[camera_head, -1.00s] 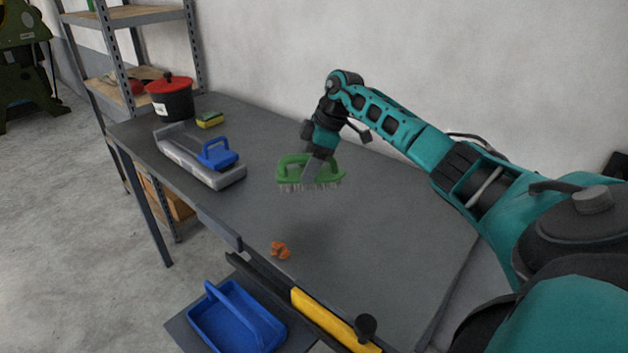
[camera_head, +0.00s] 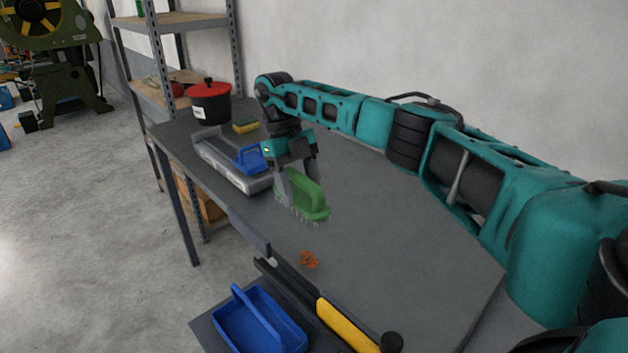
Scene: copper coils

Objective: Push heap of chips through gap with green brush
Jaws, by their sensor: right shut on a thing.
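The green brush (camera_head: 311,198) is held by its handle in my right gripper (camera_head: 299,183), bristles down, just above or on the grey table; I cannot tell if they touch it. The small heap of orange-brown chips (camera_head: 309,260) lies on the table near its front edge, a little in front of the brush and apart from it. The gap (camera_head: 277,256) is in the raised front edge, between the grey strip on the left and the black and yellow strip on the right. My left gripper does not show.
A blue tray with a handle (camera_head: 232,333) sits below the front edge by the gap. The table's right part is clear.

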